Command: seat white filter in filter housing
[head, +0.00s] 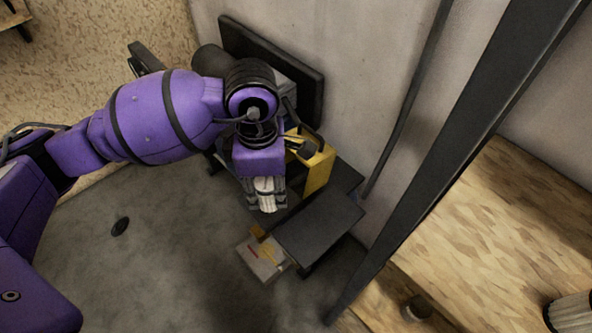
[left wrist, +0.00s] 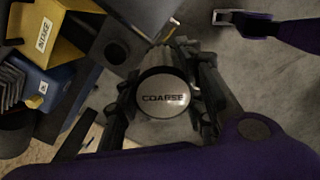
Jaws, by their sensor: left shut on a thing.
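My left gripper (head: 265,200) is shut on a white pleated filter (head: 266,188), held with its axis near vertical in the head view, above the grey floor. In the left wrist view the filter shows end-on as a pale round cap marked COARSE (left wrist: 163,96), between the fingers of the gripper (left wrist: 165,85). A dark cylinder (head: 208,60) stands behind the arm near the wall; I cannot tell whether it is the filter housing. My right gripper is not in view.
A black platform (head: 320,225) and a pale box (head: 263,260) lie below. Another pleated filter (head: 573,313) stands on the wooden surface (head: 500,240).

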